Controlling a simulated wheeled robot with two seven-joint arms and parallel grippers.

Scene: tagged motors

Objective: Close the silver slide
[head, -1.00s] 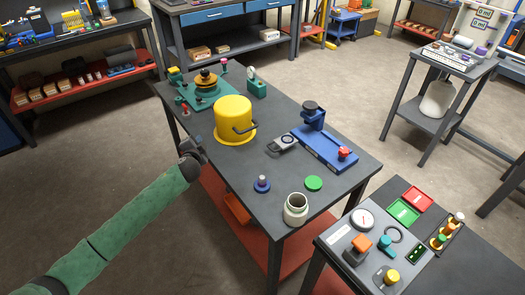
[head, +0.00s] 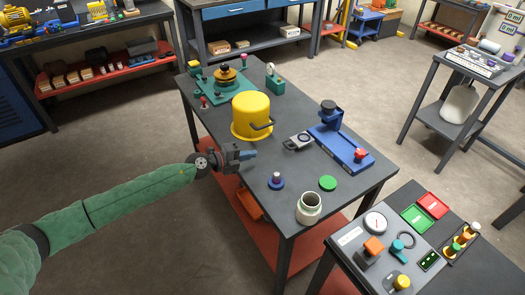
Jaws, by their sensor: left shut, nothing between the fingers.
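A small silver-grey piece with a dark round part (head: 298,141) lies on the dark table, left of the blue fixture; it may be the silver slide, but its parts are too small to tell whether it is open. My left gripper (head: 252,154) is shut and empty. It is over the table's left edge, below the yellow pot in the picture and left of the silver-grey piece, apart from it. My right gripper is not in view.
The yellow pot (head: 252,116) with a dark handle stands behind my gripper. A blue fixture (head: 340,149) with a red knob is at right. A blue-based peg (head: 276,181), green disc (head: 328,183) and pale jar (head: 309,208) stand near the front. A control panel (head: 378,250) is at front right.

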